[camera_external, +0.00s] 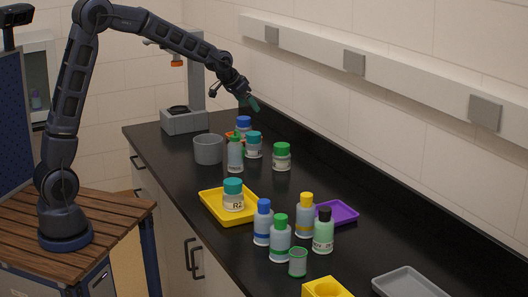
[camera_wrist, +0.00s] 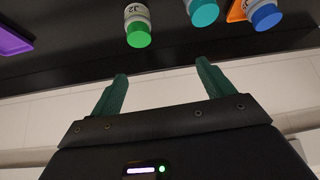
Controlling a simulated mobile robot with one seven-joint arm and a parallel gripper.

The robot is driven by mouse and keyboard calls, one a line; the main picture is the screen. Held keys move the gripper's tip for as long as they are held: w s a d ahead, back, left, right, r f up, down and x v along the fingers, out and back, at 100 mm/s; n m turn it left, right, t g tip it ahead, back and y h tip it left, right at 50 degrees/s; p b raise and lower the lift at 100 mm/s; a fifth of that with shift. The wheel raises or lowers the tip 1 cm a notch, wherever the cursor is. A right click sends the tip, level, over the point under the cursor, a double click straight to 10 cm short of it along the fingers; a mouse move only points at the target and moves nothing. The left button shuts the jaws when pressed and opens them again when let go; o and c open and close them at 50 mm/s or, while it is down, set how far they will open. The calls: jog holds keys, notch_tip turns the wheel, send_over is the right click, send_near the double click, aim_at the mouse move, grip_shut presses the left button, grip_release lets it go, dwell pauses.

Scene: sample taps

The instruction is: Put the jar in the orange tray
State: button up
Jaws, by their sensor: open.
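My gripper (camera_external: 253,104) is open and empty, held above the back of the black counter near the wall; its green fingers (camera_wrist: 162,74) also show in the wrist view. Only a sliver of the orange tray (camera_external: 230,134) shows, behind bottles; its edge (camera_wrist: 236,11) is in the wrist view by a blue-capped container (camera_wrist: 264,15). Several jar-like containers stand here: a green-lidded one (camera_external: 282,157), which is nearest the fingers in the wrist view (camera_wrist: 138,26), a teal-lidded one (camera_external: 254,146), and a teal-lidded jar marked R2 (camera_external: 233,197) in the yellow tray (camera_external: 213,206). Which is meant is unclear.
Several bottles crowd the front by a purple tray (camera_external: 344,211). A grey tray (camera_external: 405,283) and yellow block (camera_external: 325,289) are lower right. A wall rail (camera_external: 390,75) runs behind.

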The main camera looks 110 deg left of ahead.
jog(key=d+r+m+t+h, duration=0.15)
jog(key=d+r, duration=0.35)
jog(key=d, duration=1.3)
jog(key=d+r+m+g+h, duration=0.1)
jog(key=d+r+m, duration=0.25)
jog(key=d, duration=1.45)
jog(key=s+d+f+m+h, duration=0.1)
jog(key=s+d+m, duration=0.1)
jog(key=s+d, duration=0.8)
jog(key=s+d+f+m+h, duration=0.2)
jog(key=s+d+m, duration=0.1)
jog(key=s+d, duration=0.7)
jog(key=d, duration=0.4)
jog(key=shift+d, duration=0.25)
